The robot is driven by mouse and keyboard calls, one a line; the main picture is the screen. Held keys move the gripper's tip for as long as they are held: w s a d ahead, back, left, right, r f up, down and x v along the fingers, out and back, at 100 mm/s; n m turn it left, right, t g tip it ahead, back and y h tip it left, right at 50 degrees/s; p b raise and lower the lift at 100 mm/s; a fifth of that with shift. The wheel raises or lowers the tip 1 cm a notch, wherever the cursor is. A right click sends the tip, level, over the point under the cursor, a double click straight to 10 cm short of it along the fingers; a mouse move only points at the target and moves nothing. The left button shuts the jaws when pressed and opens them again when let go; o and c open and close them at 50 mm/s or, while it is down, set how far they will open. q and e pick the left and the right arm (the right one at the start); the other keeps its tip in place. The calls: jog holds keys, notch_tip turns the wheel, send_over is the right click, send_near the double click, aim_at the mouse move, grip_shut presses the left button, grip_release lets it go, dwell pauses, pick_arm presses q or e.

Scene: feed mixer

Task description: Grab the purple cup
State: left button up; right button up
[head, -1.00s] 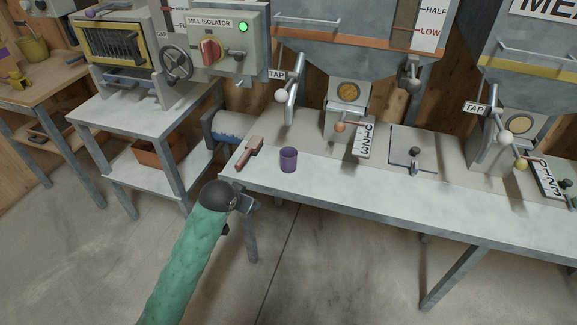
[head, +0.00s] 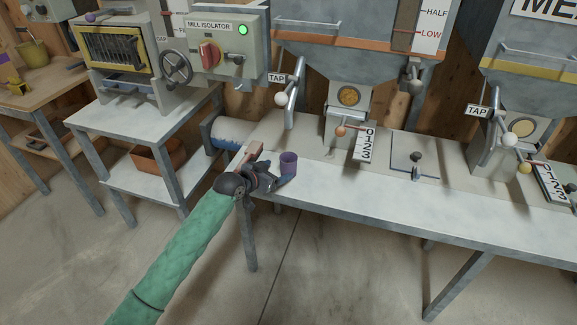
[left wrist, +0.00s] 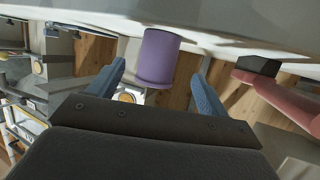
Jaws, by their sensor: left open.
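The purple cup (head: 289,164) stands upright on the grey bench, near its left end. In the left wrist view the cup (left wrist: 156,58) shows just ahead, between the lines of the two blue fingers. My left gripper (head: 282,182) is at the bench's front edge, close to the cup on its near left side. In the left wrist view my left gripper (left wrist: 160,88) is open, with its fingers apart. Whether the fingertips reach past the cup's near side is hard to tell. My right gripper is not in view.
A brush-like tool with a brown handle (head: 256,150) lies left of the cup, partly hidden by my gripper; its reddish part (left wrist: 280,98) shows in the left wrist view. Hoppers with tap levers (head: 282,99) stand behind. The bench (head: 360,195) right of the cup is clear.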

aim_at(283, 169)
pick_arm(q)
jog(key=shift+x, duration=0.9)
jog(key=x, duration=0.2)
jog(key=p+x, duration=0.1)
jog(key=x, duration=0.1)
jog(key=shift+s+f, duration=0.15)
jog(key=shift+f, duration=0.05)
jog(key=shift+w+d+f, duration=0.25)
jog(key=shift+w+d, duration=0.15)
jog(key=shift+w, duration=0.1)
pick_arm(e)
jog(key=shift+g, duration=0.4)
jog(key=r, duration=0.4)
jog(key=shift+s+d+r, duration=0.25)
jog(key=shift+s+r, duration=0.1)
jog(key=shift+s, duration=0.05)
pick_arm(q)
jog(key=c, duration=1.2)
jog(key=shift+o, duration=0.2)
